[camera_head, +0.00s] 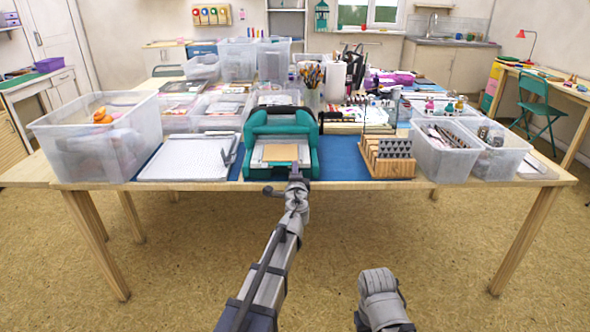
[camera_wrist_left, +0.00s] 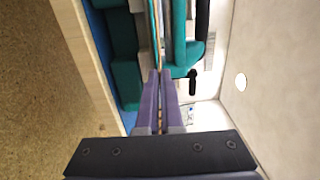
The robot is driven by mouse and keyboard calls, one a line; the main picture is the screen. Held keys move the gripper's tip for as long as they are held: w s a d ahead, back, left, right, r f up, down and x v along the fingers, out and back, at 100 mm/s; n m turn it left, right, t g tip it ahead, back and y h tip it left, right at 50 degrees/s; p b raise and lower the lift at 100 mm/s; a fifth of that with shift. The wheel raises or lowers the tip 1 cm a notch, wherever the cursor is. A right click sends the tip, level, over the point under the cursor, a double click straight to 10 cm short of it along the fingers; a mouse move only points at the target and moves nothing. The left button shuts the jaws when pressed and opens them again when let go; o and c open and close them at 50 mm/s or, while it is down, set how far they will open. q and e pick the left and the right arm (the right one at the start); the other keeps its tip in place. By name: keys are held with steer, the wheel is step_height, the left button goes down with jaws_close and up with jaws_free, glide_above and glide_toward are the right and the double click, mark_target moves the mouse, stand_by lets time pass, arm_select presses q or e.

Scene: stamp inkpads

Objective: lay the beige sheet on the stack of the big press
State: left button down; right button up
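The big press (camera_head: 283,125) is teal and stands at the front middle of the table. The beige sheet (camera_head: 280,153) is in the press opening, over the paler stack (camera_head: 257,164). I cannot tell if it touches the stack. My left gripper (camera_head: 296,177) is at the front of the press, by the sheet's near edge. In the left wrist view, the fingers of my left gripper (camera_wrist_left: 161,78) are close together on the thin edge of the sheet (camera_wrist_left: 156,25). Part of my right arm shows at the bottom; its fingertips do not.
A white paper trimmer (camera_head: 189,157) lies left of the press, beside a clear bin (camera_head: 100,140). A wooden rack (camera_head: 387,160) of dark blocks stands to the right, then clear bins (camera_head: 445,155). A bare strip of blue mat (camera_head: 338,160) lies between press and rack.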

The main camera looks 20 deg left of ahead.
arm_select(q)
steer(key=c, duration=1.5)
jaws_free()
steer(key=o, duration=0.5)
steer(key=shift+s, duration=0.15)
steer(key=shift+v, duration=2.4)
